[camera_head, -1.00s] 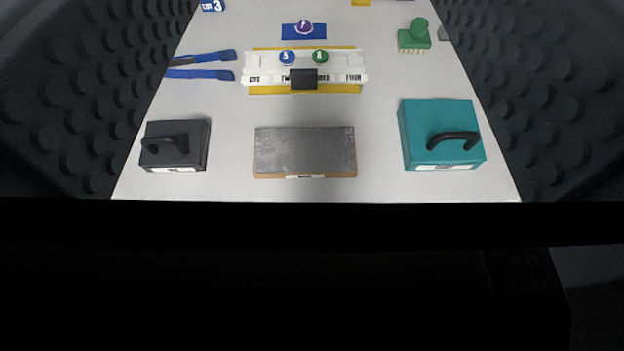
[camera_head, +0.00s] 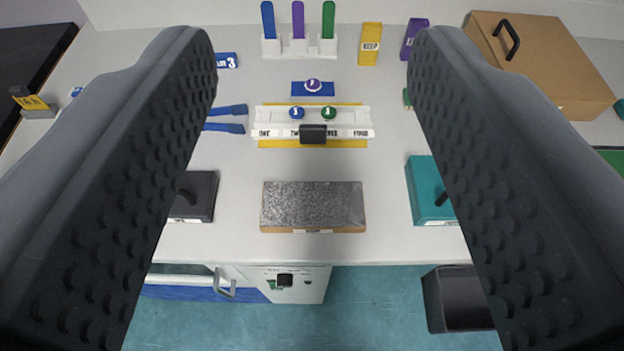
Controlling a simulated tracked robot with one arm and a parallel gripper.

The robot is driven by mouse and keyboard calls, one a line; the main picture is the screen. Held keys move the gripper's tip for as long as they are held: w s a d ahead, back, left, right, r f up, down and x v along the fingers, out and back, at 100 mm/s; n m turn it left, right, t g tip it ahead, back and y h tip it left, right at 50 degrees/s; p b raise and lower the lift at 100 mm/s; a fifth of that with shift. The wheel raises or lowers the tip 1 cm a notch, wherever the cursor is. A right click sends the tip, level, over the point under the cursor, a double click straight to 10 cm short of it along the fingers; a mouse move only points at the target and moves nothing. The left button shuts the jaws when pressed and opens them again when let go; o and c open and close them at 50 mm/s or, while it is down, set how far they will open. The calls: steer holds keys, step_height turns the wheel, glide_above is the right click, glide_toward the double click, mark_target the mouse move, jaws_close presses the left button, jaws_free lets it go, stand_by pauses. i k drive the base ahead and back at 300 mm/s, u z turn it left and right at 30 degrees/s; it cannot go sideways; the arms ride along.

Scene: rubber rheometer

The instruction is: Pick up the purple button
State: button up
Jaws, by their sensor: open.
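The purple button (camera_head: 313,85) is a small round knob with a white mark. It sits on a blue pad (camera_head: 327,90) on the light grey bench, behind the white rack. My gripper (camera_head: 314,38) is wide open and empty, with its two dark studded fingers at the left and right of the view. The button appears between the fingers, below the level of their tips in the picture. I see no contact between the fingers and the button.
A white rack (camera_head: 264,115) with blue (camera_head: 296,113) and green (camera_head: 328,113) buttons stands in front of the pad. A holder (camera_head: 270,48) with coloured sticks stands behind. A grey-topped block (camera_head: 312,204) lies nearer. Blue tweezers (camera_head: 225,127) lie left, a teal box (camera_head: 428,185) right.

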mark_target(313, 84)
steer(key=u, duration=1.8)
steer(key=k, duration=0.85)
steer(key=z, duration=1.45)
steer(key=i, duration=1)
